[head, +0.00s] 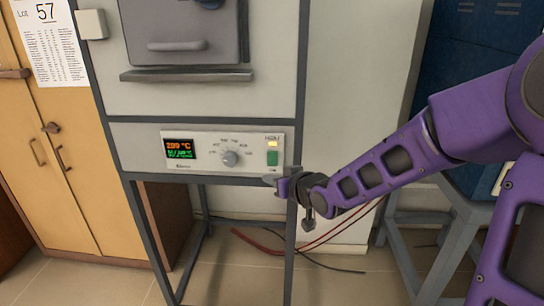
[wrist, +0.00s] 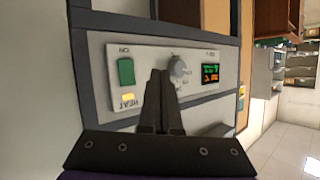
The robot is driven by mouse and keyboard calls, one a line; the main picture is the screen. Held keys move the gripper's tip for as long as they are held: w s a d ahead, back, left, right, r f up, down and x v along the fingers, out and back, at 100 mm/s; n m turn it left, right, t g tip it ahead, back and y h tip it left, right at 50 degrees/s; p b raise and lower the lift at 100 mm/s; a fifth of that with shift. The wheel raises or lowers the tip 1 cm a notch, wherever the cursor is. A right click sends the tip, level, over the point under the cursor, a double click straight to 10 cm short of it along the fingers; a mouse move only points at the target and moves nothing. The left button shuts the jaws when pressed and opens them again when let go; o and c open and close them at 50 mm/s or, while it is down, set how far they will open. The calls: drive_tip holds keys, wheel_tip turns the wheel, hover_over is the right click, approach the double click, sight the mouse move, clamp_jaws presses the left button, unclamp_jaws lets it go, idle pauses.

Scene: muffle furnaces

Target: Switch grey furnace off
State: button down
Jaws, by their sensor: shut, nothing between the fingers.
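The grey furnace (head: 115,60) stands on a dark frame in the head view, with its door (head: 182,25) at the top. Its control panel (head: 200,138) has a lit display reading about 299 °C, a round knob (head: 230,158), a green switch (head: 272,158) and a lit yellow HEAT light (head: 272,143). My gripper (head: 268,180) is shut and empty, at the panel's lower right, below the green switch. In the wrist view the picture is turned over; my fingertips (wrist: 160,72) appear between the green switch (wrist: 126,71) and the knob (wrist: 177,68). Contact cannot be told.
A shelf ledge (head: 185,75) juts out below the door. Wooden cabinets (head: 60,160) stand at left, and a blue unit (head: 460,70) on a grey stand is at right. Red and black cables (head: 255,243) lie on the floor below. The space in front of the panel's left part looks clear.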

sight(274, 160)
drive_tip(key=shift+w+d+r, duration=0.1)
drive_tip(key=shift+w+r, duration=0.1)
drive_tip(key=shift+w, duration=1.55)
drive_tip(key=shift+w+d+r, duration=0.1)
drive_tip(key=shift+w+r, duration=0.1)
drive_tip(key=shift+w, duration=1.55)
drive_tip(key=shift+w, duration=0.1)
drive_tip(key=shift+w, duration=0.3)
drive_tip(key=shift+w+p, duration=0.3)
drive_tip(key=shift+s+r, duration=0.1)
drive_tip(key=shift+s, duration=0.05)
drive_tip(key=shift+s, duration=0.55)
drive_tip(key=shift+s, duration=0.1)
